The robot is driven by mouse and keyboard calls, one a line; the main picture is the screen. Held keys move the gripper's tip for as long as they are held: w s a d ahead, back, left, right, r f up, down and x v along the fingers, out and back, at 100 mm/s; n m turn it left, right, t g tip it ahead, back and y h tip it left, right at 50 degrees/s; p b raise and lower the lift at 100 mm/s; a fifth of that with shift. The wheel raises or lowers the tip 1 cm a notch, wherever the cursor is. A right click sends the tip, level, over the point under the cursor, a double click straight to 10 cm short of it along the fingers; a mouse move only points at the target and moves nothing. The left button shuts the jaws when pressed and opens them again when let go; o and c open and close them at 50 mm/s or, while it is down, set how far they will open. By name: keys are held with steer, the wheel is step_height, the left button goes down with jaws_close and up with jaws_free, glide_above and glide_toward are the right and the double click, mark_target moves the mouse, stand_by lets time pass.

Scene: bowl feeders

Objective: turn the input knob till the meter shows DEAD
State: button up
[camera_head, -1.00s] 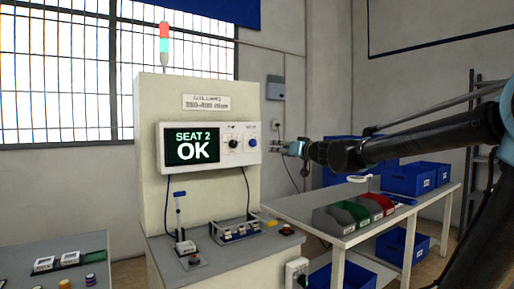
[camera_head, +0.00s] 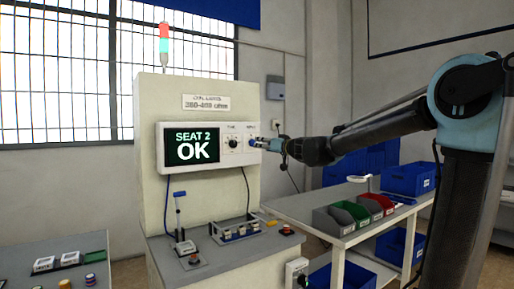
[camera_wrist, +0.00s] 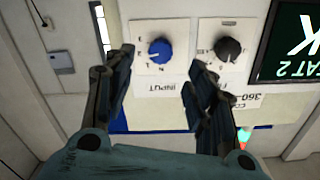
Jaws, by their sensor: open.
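The meter (camera_head: 192,146) on the cream cabinet reads "SEAT 2 OK". The blue input knob (camera_wrist: 160,50) shows in the wrist view, above a label reading INPUT upside down. It sits ahead of the gap between my fingers, apart from them as far as that view shows. My gripper (camera_wrist: 160,92) is open and empty. In the head view my gripper (camera_head: 262,144) is at the right end of the meter panel and covers the input knob. A black knob (camera_head: 233,143) is just left of it, and also shows in the wrist view (camera_wrist: 228,48).
The cabinet's lower shelf holds a lever fixture (camera_head: 182,240) and a row of small cells (camera_head: 236,232). A side table (camera_head: 318,236) with coloured bins stands to the right. A signal tower (camera_head: 164,45) tops the cabinet.

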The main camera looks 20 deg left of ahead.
mark_target(253, 143)
steer(key=x, duration=0.7)
steer(key=shift+w+a, duration=0.1)
steer(key=shift+c, duration=0.6)
steer(key=c, duration=0.9)
